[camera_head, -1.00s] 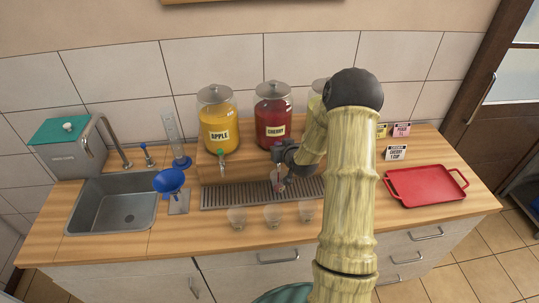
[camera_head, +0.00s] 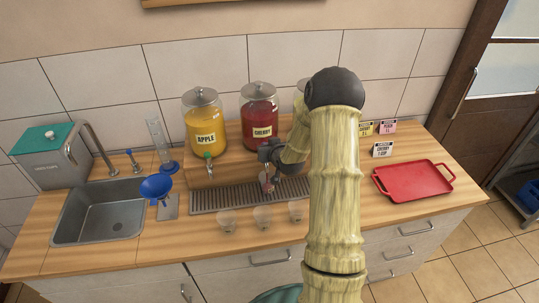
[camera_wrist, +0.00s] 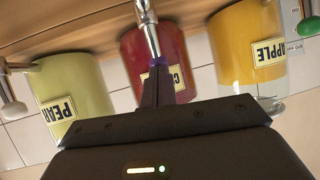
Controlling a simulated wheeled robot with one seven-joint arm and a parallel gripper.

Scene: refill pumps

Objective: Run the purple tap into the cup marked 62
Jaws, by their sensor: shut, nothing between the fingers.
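The red CHERRY dispenser (camera_head: 259,112) stands on the wooden stand; its tap is mostly hidden behind my gripper (camera_head: 267,160) in the head view. In the wrist view the metal tap (camera_wrist: 149,30) hangs in front of the red jar, with a purple part (camera_wrist: 157,63) right at my shut, empty fingers (camera_wrist: 160,88). I cannot tell whether they touch. A cup (camera_head: 266,184) with something pinkish-red in it stands on the drip grate below the gripper. Three clear cups (camera_head: 228,222) (camera_head: 262,218) (camera_head: 296,211) stand on the counter in front. No cup marking is readable.
The yellow APPLE dispenser (camera_head: 206,122) stands to the left. The green PEAR dispenser (camera_wrist: 73,100) is mostly hidden by my arm in the head view. The drip grate (camera_head: 225,200) runs below the taps. A sink (camera_head: 100,213) and blue funnel (camera_head: 156,187) are left, a red tray (camera_head: 412,181) right.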

